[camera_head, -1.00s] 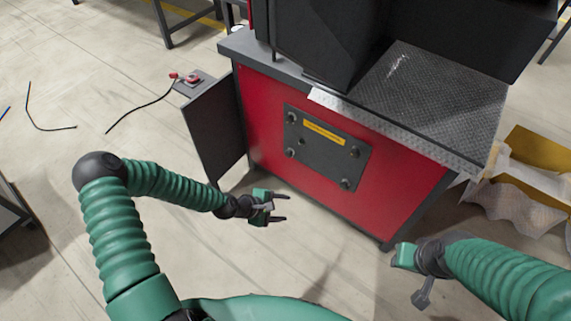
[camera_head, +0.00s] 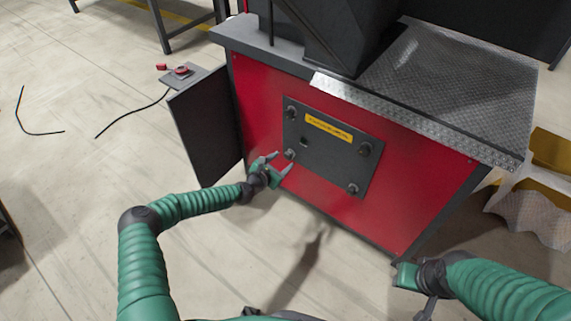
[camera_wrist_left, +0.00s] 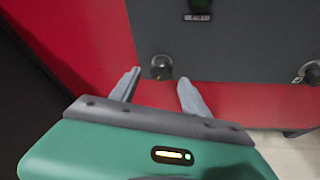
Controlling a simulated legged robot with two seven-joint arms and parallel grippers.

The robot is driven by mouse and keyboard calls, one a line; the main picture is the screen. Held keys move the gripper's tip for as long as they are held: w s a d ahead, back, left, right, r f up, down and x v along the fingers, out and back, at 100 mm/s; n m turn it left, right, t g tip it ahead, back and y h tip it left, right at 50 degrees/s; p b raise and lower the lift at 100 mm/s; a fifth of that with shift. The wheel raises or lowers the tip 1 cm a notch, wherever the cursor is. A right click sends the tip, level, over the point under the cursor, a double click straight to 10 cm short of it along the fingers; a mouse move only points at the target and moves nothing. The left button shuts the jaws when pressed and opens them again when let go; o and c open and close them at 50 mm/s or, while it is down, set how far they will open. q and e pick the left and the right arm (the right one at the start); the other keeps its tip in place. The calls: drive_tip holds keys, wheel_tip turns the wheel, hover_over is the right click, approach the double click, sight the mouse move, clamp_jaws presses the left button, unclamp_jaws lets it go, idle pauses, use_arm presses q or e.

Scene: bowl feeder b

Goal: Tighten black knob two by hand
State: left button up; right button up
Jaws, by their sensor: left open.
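A dark panel (camera_head: 325,158) with a yellow label is set on the red machine front. Black knobs sit at its corners: upper left (camera_head: 291,112), upper right (camera_head: 365,149), lower left (camera_head: 290,154) and lower right (camera_head: 352,188). I cannot tell which is number two. My left gripper (camera_head: 283,161) is open and empty at the lower left knob. In the left wrist view that knob (camera_wrist_left: 160,67) shows just beyond and between the open fingers (camera_wrist_left: 160,76); contact is not visible. My right gripper (camera_head: 408,275) is low at the right, its jaws unclear.
The red cabinet (camera_head: 430,195) fills the front, with a metal tread top (camera_head: 440,95). An open dark door (camera_head: 207,125) stands left of my left gripper. Crates with crumpled sheet (camera_head: 535,210) lie at the right. The floor is clear before the cabinet.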

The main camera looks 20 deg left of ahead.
sight(287, 158)
use_arm(q)
drive_tip(key=x, duration=0.2)
drive_tip(key=shift+w+d+f+b, duration=0.15)
drive_tip(key=shift+w+f+b, duration=0.15)
drive_tip(key=shift+b, duration=0.1)
drive_tip(key=shift+w+r, duration=0.1)
drive_tip(key=shift+w, duration=0.2)
drive_tip(key=shift+c, duration=0.2)
clamp_jaws()
